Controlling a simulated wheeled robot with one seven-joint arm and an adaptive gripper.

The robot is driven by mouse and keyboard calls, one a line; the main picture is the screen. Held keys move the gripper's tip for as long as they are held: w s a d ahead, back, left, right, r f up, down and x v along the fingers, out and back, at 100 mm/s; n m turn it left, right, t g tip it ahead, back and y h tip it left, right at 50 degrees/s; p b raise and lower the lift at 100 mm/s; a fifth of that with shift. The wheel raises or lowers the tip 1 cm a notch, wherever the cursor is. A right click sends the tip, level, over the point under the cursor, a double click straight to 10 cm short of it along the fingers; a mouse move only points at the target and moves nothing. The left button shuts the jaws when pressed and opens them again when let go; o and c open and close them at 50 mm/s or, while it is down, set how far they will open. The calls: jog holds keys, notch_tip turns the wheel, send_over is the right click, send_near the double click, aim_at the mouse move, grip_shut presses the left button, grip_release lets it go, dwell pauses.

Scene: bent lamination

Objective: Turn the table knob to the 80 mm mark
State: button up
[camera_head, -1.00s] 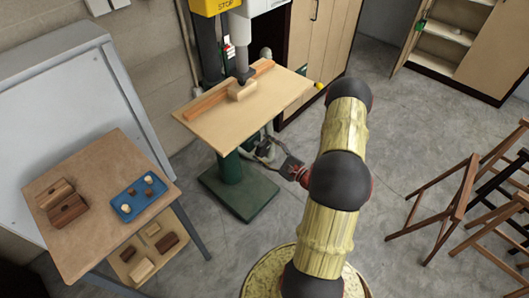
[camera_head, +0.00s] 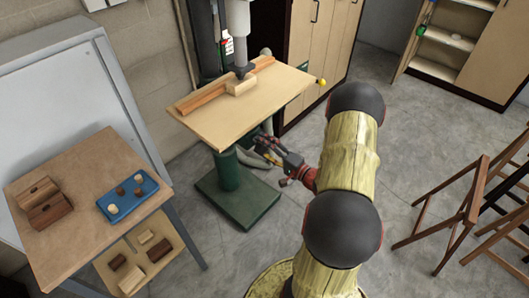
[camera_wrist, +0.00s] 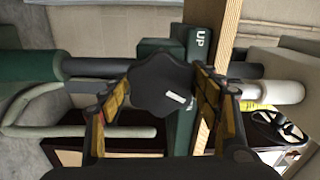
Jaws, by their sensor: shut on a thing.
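The table knob (camera_wrist: 158,88) is black and lobed with a short white pointer line, and faces the camera in the wrist view. My gripper (camera_wrist: 163,76) has its yellow-padded fingers on both sides of it, shut on it. In the head view my gripper (camera_head: 268,152) reaches in below the drill press's wooden table (camera_head: 215,125), where the knob cannot be made out. A green housing marked "UP" (camera_wrist: 200,38) lies behind the knob. No 80 mm mark or scale is legible.
A wooden fence (camera_head: 204,97) and a wood block (camera_head: 240,86) lie on the press table. The green column and base (camera_head: 225,200) stand below. A side bench (camera_head: 85,205) with a blue tray (camera_head: 118,211) is at left. Folding wooden trestles (camera_head: 470,205) stand at right.

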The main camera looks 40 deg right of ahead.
jog(key=shift+o, duration=0.4)
jog(key=f+n+b, duration=0.1)
jog(key=n+b, duration=0.1)
jog(key=f+n+b, duration=0.1)
jog(key=b, duration=0.1)
jog(key=shift+s+a+n+b, duration=0.15)
jog(key=shift+a+n+b, duration=0.15)
jog(key=shift+n+b, duration=0.1)
jog(key=shift+d+r+n+b, duration=0.1)
jog(key=shift+n+b, duration=0.7)
jog(key=shift+b, duration=0.15)
jog(key=shift+d, duration=0.1)
jog(key=o, duration=0.7)
jog(key=shift+o, duration=1.4)
jog(key=shift+d, duration=0.15)
jog(key=shift+o, duration=0.4)
jog(key=shift+r, duration=0.1)
jog(key=shift+r, duration=0.15)
